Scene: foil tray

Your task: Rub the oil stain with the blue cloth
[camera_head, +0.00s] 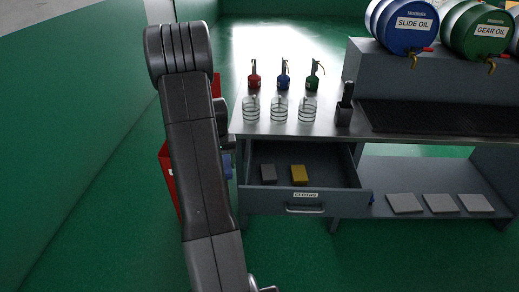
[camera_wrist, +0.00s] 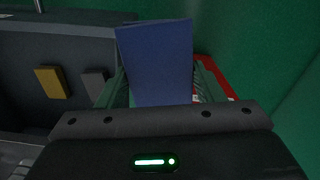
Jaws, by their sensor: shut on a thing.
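The blue cloth (camera_wrist: 157,60) is a flat, dark blue rectangle held upright between the fingers of my gripper (camera_wrist: 162,88) in the wrist view. The gripper is shut on it. In the head view my arm hides most of the gripper, and a small blue patch (camera_head: 227,166) shows just right of the arm, beside the open drawer (camera_head: 330,177); it looks like the cloth. In the wrist view the drawer lies to the left of the cloth, and the cloth is outside it. I cannot make out an oil stain in either view.
A grey cloth (camera_head: 268,174) and a yellow cloth (camera_head: 299,174) lie in the drawer. Pump oilers (camera_head: 283,76) and glass jars (camera_head: 279,108) stand on the bench (camera_head: 345,130). Oil barrels (camera_head: 407,27) are at back right. A red bin (camera_head: 168,182) is behind my arm.

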